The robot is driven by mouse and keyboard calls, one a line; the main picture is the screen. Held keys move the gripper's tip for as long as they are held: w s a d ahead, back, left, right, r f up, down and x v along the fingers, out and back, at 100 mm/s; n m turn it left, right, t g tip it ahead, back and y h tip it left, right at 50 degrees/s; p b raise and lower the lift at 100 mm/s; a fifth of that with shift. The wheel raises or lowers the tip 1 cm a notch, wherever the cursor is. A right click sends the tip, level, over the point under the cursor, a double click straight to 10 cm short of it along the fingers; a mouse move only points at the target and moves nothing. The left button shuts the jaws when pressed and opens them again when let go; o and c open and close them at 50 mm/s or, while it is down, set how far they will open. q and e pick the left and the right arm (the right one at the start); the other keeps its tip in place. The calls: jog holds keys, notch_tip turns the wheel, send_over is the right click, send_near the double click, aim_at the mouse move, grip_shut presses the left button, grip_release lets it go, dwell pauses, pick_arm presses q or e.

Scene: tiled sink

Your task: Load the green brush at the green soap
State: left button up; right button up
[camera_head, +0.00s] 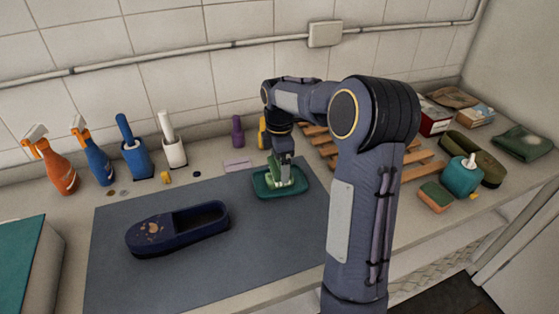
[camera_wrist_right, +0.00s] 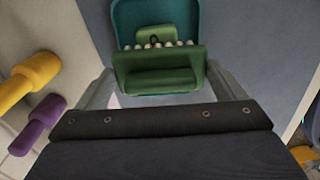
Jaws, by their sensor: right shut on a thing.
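My right gripper (camera_head: 283,165) reaches down over the teal soap dish (camera_head: 300,188) and is shut on the green brush (camera_head: 284,180). In the right wrist view the brush (camera_wrist_right: 165,78) lies between the fingers, with a row of pale bristle tufts along its far edge. The green soap (camera_wrist_right: 156,34) shows just beyond the bristles, inside the dish (camera_wrist_right: 122,25). The bristles look close to the soap; I cannot tell whether they touch it. The brush hides part of the soap and dish. My left gripper is not in view.
The dish stands on a grey mat (camera_head: 120,280) beside a dark blue shoe (camera_head: 178,228). Spray bottles (camera_head: 95,160) and brushes in holders line the wall at the left. A wooden rack (camera_head: 415,170), a teal bottle (camera_head: 462,175) and a sponge (camera_head: 436,196) are at the right.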

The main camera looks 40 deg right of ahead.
notch_tip(320, 180, up, 7)
jog(key=p, duration=0.6)
dwell(0.9)
